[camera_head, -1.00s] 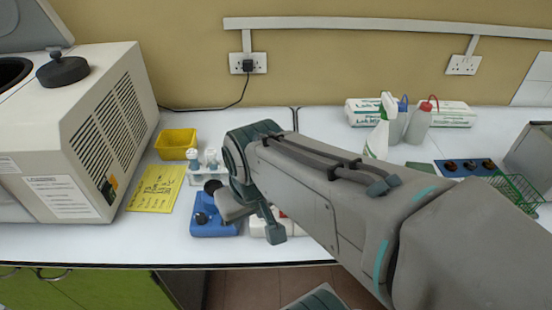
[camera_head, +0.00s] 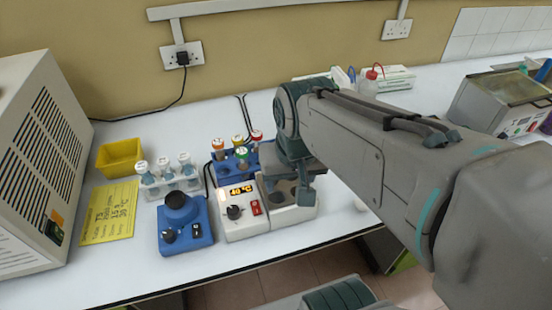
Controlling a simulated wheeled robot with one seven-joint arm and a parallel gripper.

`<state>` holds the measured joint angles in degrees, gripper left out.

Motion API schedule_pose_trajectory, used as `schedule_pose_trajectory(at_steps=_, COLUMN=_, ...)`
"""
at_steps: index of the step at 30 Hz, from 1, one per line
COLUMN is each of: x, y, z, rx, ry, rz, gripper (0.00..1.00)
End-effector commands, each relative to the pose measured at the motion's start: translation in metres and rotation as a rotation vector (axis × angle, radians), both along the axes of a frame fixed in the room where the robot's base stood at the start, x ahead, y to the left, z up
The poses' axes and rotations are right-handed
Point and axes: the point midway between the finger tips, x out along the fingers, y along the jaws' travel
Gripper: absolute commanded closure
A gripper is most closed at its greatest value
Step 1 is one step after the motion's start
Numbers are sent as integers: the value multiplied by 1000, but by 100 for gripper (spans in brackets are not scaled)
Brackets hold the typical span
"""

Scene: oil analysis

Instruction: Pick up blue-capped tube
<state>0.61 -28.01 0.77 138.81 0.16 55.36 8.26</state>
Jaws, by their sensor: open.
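I cannot make out a clearly blue-capped tube. A blue rack (camera_head: 223,169) holds tubes with orange (camera_head: 218,143), yellow (camera_head: 237,140), green (camera_head: 242,152) and red (camera_head: 257,134) caps; my arm hides the area to its right. A white rack (camera_head: 151,192) at left holds three tubes (camera_head: 164,165) with pale tops and bluish bodies. My gripper (camera_head: 288,190) is open, with nothing seen in it. In the picture it lies over the right part of the white heating block (camera_head: 255,224), right of the blue rack.
A blue mixer (camera_head: 185,220) stands left of the heating block. A yellow tray (camera_head: 120,154) and yellow note (camera_head: 110,212) lie further left, beside a large beige machine (camera_head: 35,165). Bottles (camera_head: 367,86) stand at the back. The table's front strip is mostly clear.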

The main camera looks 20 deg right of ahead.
Motion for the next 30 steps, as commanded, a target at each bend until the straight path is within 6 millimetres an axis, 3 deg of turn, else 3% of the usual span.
schedule_pose_trajectory(at_steps=9, x=78, y=1, z=24, rx=108, ry=125, rz=-668, gripper=44)
schedule_pose_trajectory(at_steps=15, x=115, y=1, z=35, rx=142, ry=182, rz=-1031, gripper=44)
schedule_pose_trajectory(at_steps=23, x=132, y=1, z=37, rx=151, ry=209, rz=-1222, gripper=44)
schedule_pose_trajectory(at_steps=30, x=131, y=1, z=-5, rx=150, ry=212, rz=-1229, gripper=44)
